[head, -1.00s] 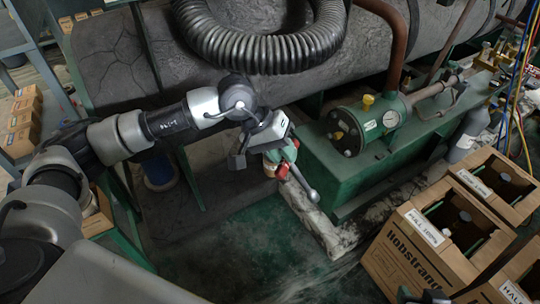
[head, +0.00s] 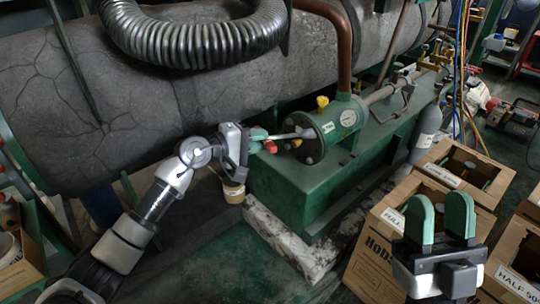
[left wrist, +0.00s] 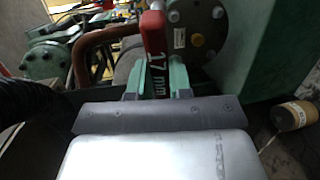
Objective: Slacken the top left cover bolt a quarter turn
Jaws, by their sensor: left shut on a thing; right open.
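My left gripper (head: 256,141) is shut on the red handle of a wrench (head: 288,136), marked 17 mm in the left wrist view (left wrist: 153,48). My right gripper (head: 440,214) is open and empty, in front of the boxes.
A ribbed hose (head: 190,42) hangs above my left arm. A small tub (head: 233,192) stands below the wrench. Cardboard boxes (head: 372,262) fill the right front.

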